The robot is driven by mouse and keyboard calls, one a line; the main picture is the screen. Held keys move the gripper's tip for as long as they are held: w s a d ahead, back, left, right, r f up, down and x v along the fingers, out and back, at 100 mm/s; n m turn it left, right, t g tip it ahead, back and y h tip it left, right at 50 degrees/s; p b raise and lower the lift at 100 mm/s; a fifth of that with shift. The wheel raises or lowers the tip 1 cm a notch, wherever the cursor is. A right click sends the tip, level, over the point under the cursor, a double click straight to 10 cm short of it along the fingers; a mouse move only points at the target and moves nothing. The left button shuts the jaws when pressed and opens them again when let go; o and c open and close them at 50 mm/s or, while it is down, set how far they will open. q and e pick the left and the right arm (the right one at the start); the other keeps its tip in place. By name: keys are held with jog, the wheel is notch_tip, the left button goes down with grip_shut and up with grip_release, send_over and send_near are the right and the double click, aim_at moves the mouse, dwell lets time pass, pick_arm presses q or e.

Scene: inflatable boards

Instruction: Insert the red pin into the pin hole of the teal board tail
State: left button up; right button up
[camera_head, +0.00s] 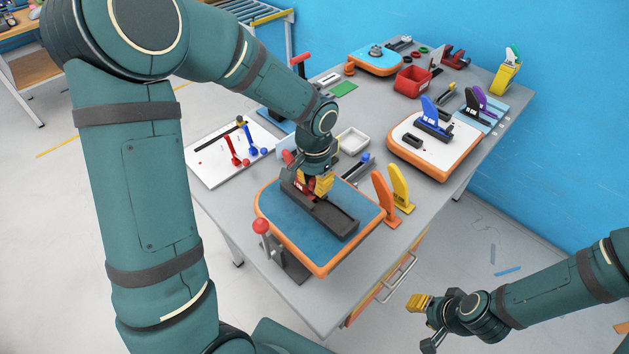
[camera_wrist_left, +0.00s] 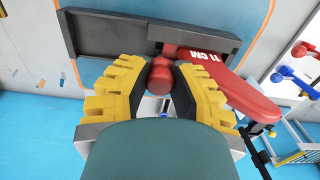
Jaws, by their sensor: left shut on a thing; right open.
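The teal board (camera_head: 345,248) with an orange rim lies on the near part of the grey table. A long black fin box (camera_head: 338,219) runs along it, and it also shows in the wrist view (camera_wrist_left: 100,35). A red fin marked "11 CM" (camera_wrist_left: 225,80) sits at one end of the box. My left gripper (camera_head: 318,186) is over that end, its yellow fingers shut on a red pin (camera_wrist_left: 160,76). The pin's head shows between the fingertips beside the fin; I cannot tell whether it is in a hole. My right gripper (camera_head: 428,322) is open and empty, off the table's near right side.
A white board (camera_head: 215,158) at the left carries red and blue pins. Orange (camera_head: 384,197) and yellow (camera_head: 401,187) fins stand right of the teal board. A red-knobbed lever (camera_head: 261,228) stands at its near left edge. A white orange-rimmed board (camera_head: 440,160) lies further right.

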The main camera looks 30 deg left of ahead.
pick_arm(q)
jog(key=shift+f+b, duration=1)
jog(key=shift+f, duration=0.15)
jog(key=shift+r, duration=0.1)
dwell(0.3)
jog(key=shift+r+p, duration=0.6)
jog(key=shift+r, duration=0.15)
dwell(1.4)
jog(key=shift+f+b, duration=0.85)
jog(key=o, duration=0.6)
jog(key=shift+o, duration=1.3)
jog(key=shift+s+d, duration=0.1)
